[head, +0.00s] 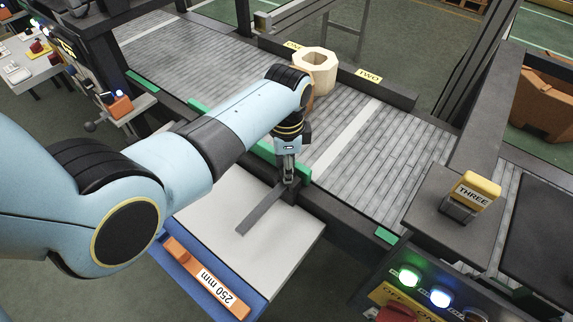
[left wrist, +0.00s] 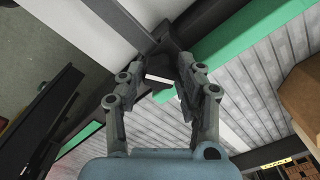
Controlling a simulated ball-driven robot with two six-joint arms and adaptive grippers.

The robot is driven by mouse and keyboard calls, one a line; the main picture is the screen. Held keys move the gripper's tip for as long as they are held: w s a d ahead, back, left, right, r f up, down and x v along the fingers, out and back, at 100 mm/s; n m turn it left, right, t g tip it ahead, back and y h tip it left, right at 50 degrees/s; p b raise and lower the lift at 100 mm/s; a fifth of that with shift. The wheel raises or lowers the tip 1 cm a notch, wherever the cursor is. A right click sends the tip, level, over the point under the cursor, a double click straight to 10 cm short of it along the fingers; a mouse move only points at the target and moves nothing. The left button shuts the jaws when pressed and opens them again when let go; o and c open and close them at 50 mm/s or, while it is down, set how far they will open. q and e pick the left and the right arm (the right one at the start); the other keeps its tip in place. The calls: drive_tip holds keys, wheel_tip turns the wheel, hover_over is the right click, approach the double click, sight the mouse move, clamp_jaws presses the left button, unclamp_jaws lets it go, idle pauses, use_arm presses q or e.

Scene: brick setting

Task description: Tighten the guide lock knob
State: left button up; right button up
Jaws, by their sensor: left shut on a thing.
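My left gripper (head: 288,178) reaches down at the conveyor's near edge, where a dark grey guide bar (head: 258,212) meets the frame. In the left wrist view its two fingers (left wrist: 162,68) are closed on opposite sides of a small dark knob (left wrist: 158,92) with a white stripe across it. In the head view the knob is mostly hidden by the fingers. The guide bar lies at a slant over a light grey plate (head: 285,240). My right gripper is not in view.
A pale hexagonal ring-shaped block (head: 314,62) stands on the roller conveyor (head: 345,130) near the ONE and TWO labels. Green strips (head: 268,150) run along the near rail. A blue tray with an orange 250 mm piece (head: 205,280) borders the plate. A THREE stamp (head: 474,190) and lit buttons (head: 409,277) are at right.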

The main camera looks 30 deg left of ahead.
use_arm(q)
drive_tip(key=m, duration=0.5)
drive_tip(key=shift+m, duration=0.3)
drive_tip(key=m, duration=0.5)
drive_tip(key=shift+w, duration=0.1)
drive_tip(key=shift+m, duration=0.3)
drive_tip(key=o, duration=1.1)
drive_tip(key=shift+o, duration=0.2)
wheel_tip(320, 180, up, 12)
